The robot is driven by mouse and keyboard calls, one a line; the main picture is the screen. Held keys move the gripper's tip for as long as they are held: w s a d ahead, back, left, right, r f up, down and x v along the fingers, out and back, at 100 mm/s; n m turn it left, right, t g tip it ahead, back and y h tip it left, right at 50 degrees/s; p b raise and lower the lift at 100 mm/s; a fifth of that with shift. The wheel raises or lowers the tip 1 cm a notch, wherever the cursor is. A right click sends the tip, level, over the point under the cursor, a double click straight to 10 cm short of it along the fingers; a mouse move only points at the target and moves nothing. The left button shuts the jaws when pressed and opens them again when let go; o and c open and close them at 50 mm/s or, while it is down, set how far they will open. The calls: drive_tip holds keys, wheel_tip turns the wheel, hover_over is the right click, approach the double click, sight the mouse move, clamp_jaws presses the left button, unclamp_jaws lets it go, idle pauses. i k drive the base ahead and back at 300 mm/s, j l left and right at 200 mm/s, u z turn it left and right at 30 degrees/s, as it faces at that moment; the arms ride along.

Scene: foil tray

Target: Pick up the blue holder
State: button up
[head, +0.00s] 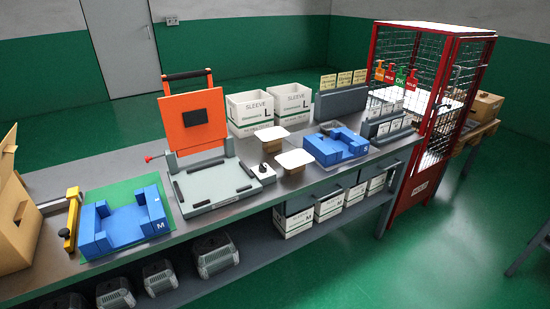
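Two blue holders show in the head view. The larger blue holder (123,226), marked M, sits on a green mat (92,191) at the left of the grey workbench. It has raised blocks around a lower middle. A second, smaller blue holder (335,148), marked with what looks like an S, sits on the bench right of centre. The frame does not show which one the task means. Both look empty of any part. My gripper is not in view.
An orange-panelled press (195,121) with a grey base stands between the holders. A cardboard box (18,235) and a yellow bar (72,220) are left of the mat. White sleeve boxes (250,110) stand behind. A red wire cage (440,95) is at right. The green floor in front is open.

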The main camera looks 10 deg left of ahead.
sight(343, 146)
drive_tip(key=i+l, duration=0.3)
drive_tip(key=i, duration=0.15)
drive_tip(key=i+l, duration=0.3)
drive_tip(key=i, duration=0.15)
